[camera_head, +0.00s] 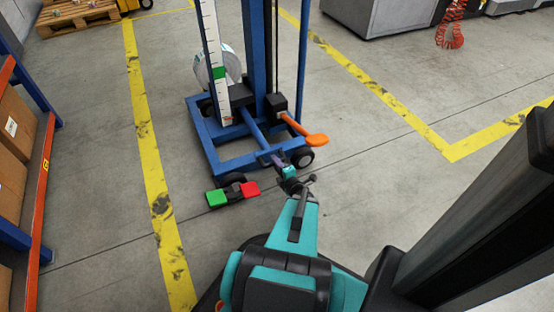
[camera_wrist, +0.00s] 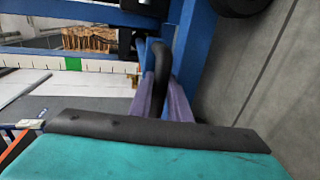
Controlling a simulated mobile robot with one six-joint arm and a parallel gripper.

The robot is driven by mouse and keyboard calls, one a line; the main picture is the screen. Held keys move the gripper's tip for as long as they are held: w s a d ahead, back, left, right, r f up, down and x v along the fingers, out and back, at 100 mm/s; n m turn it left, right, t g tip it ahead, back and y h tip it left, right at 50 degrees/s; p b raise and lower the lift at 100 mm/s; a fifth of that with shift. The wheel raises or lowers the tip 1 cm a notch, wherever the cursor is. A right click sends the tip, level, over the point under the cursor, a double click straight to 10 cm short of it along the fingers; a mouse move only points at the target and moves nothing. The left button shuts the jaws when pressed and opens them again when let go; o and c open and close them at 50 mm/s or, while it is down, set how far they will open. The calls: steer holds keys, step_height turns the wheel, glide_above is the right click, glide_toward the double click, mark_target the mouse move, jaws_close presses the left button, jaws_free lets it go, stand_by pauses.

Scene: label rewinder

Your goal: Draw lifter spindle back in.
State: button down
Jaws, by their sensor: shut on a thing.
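The blue lifter (camera_head: 225,158) stands on the floor ahead of me, with a tall mast and a wheeled base. My gripper (camera_head: 272,161) is low at the near right of its base. In the wrist view, the purple fingers of my gripper (camera_wrist: 162,88) are closed around a black curved handle (camera_wrist: 158,56). The handle's lower end is hidden behind the dark edge of my wrist. A silver round part (camera_head: 233,62) shows behind the white scale; I cannot tell whether it is on the spindle. The spindle itself is not clearly visible.
An orange paddle lever (camera_head: 316,140) sticks out right of my gripper. A pedal unit with green (camera_head: 216,198) and red (camera_head: 250,190) pads lies at the near left. Shelving with cartons (camera_head: 14,125) is at far left.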

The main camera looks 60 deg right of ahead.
steer(key=shift+s+f, duration=0.1)
steer(key=shift+s, duration=0.25)
steer(key=c, duration=1.6)
jaws_free()
steer(key=shift+c, duration=0.2)
steer(key=shift+w, duration=0.1)
steer(key=shift+a, duration=0.1)
steer(key=p+v, duration=0.3)
steer(key=v, duration=1)
steer(key=shift+s+a+p, duration=0.25)
steer(key=shift+a+p, duration=0.05)
steer(key=shift+p, duration=0.1)
